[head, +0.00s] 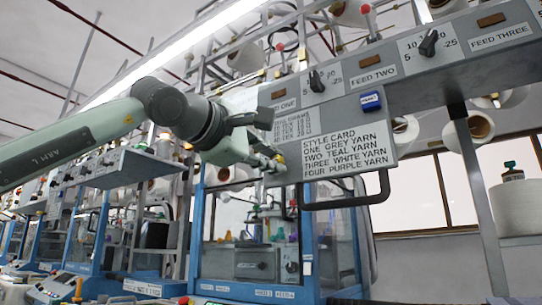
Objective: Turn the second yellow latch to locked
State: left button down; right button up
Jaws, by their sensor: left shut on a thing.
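My left gripper (272,163) reaches in from the left on its arm and is shut at the left edge of the grey panel that carries the style card. A small yellow latch (281,159) shows right at its fingertips, and the gripper appears to be closed on it. The fingers cover part of it, so I cannot tell which way it is turned. Which latch in the row this is cannot be read here. My right gripper is not in view.
The style card (345,154) hangs beside the gripper, with a dark handle (345,203) below and a blue tag (370,101) above. Black dial knobs (316,82) line the feed rail. Blue machine frames (196,230) stand below. Yarn cones (470,131) are at right.

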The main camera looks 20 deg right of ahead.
pick_arm(q)
jog(key=shift+f+m, duration=0.1)
jog(key=shift+m, duration=1.1)
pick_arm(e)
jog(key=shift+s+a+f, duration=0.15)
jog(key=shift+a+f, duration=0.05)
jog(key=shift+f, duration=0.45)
pick_arm(q)
jog(key=c, duration=1.5)
grip_release()
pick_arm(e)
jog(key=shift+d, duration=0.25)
pick_arm(q)
jog(key=v, duration=1.2)
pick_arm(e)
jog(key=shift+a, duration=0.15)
pick_arm(q)
jog(key=shift+s, duration=0.1)
